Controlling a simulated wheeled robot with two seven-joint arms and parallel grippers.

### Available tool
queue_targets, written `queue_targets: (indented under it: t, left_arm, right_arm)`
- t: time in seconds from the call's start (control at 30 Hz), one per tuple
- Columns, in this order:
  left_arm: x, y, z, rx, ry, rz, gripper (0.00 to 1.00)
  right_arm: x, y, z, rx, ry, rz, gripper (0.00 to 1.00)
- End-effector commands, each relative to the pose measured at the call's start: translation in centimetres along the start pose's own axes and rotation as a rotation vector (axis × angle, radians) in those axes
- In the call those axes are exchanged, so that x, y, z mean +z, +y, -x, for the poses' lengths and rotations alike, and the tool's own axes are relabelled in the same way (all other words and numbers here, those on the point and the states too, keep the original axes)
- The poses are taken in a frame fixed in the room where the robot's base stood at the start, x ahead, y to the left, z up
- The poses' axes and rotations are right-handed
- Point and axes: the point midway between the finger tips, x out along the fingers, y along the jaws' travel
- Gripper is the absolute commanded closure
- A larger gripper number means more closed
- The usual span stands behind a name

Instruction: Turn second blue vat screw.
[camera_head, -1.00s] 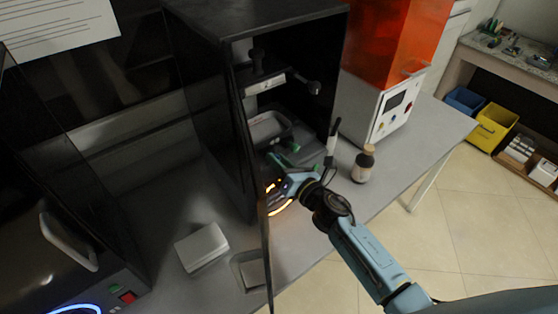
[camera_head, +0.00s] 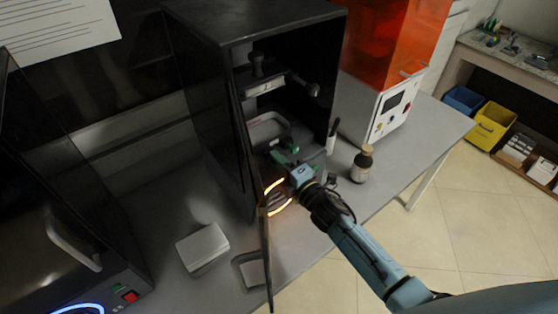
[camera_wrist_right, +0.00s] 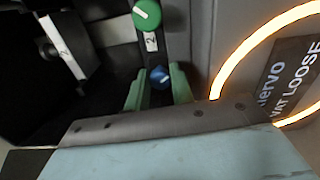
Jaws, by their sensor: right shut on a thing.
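In the right wrist view a blue screw (camera_wrist_right: 160,77) sits between the two green fingers of my right gripper (camera_wrist_right: 158,88), which is shut on it. A green knob (camera_wrist_right: 147,14) is just beyond it, with a label reading 2 (camera_wrist_right: 151,42) between them. In the head view my right gripper (camera_head: 284,156) reaches into the front of the open black cabinet (camera_head: 205,95), below the grey vat (camera_head: 268,127). The blue screw cannot be made out there. My left gripper is not in view.
An orange glowing ring (camera_wrist_right: 228,75) surrounds a panel reading "VAT LOOSE" (camera_wrist_right: 295,82). The cabinet's open door (camera_head: 265,250) stands close left of my right gripper. A white box (camera_head: 202,247) lies on the grey table.

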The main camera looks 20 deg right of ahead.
Motion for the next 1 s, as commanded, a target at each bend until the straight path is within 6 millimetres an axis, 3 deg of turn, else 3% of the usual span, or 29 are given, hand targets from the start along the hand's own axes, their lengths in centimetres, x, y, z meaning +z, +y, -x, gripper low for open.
queue_targets:
  t: [0.5, 1.0]
  left_arm:
    - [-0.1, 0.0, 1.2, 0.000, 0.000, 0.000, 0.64]
    - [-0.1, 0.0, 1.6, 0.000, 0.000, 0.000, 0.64]
  right_arm:
    - [0.0, -0.1, 0.1, -0.003, -0.001, -0.447, 0.99]
    - [-0.1, -0.2, 0.1, -0.002, 0.000, -0.637, 0.99]
